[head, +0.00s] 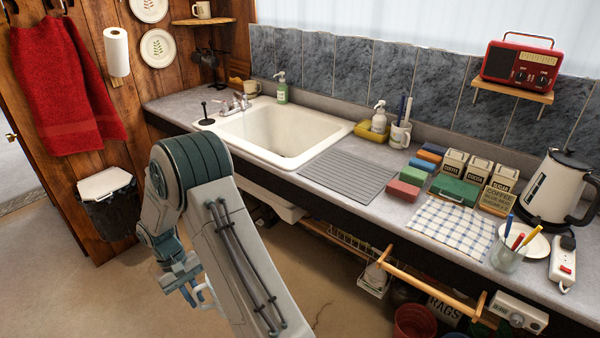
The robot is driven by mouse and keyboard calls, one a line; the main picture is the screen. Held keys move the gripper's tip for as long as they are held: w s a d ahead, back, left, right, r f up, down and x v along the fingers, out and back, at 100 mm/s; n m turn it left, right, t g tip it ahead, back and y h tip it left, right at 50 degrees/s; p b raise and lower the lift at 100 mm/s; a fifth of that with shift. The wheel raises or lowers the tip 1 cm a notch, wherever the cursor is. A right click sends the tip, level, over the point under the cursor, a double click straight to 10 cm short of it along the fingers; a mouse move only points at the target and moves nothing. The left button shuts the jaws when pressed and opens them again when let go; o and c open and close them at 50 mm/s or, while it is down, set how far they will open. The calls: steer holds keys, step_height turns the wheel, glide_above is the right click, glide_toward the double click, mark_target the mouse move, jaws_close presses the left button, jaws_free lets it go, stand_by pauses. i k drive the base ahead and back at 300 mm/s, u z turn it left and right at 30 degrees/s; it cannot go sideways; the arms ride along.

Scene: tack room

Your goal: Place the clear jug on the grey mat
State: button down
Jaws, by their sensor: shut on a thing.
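The grey mat (348,176) is a ridged rectangle lying flat on the counter to the right of the sink, with nothing on it. My gripper (190,292) is low at the left, in front of the counter and over the floor, well away from the mat. It is shut on the clear jug (207,294), of which only a small pale curved part shows. The rest of the jug is hidden behind my arm, so its tilt cannot be told.
The sink (280,132) is left of the mat. Coloured blocks (403,191), a checked cloth (452,227) and a clear pot of pens (507,257) stand to its right. A wooden rail (430,285) runs below the counter front.

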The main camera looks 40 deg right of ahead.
mark_target(347, 171)
steer(key=u, duration=0.75)
steer(key=i, duration=0.95)
steer(key=z, duration=2.8)
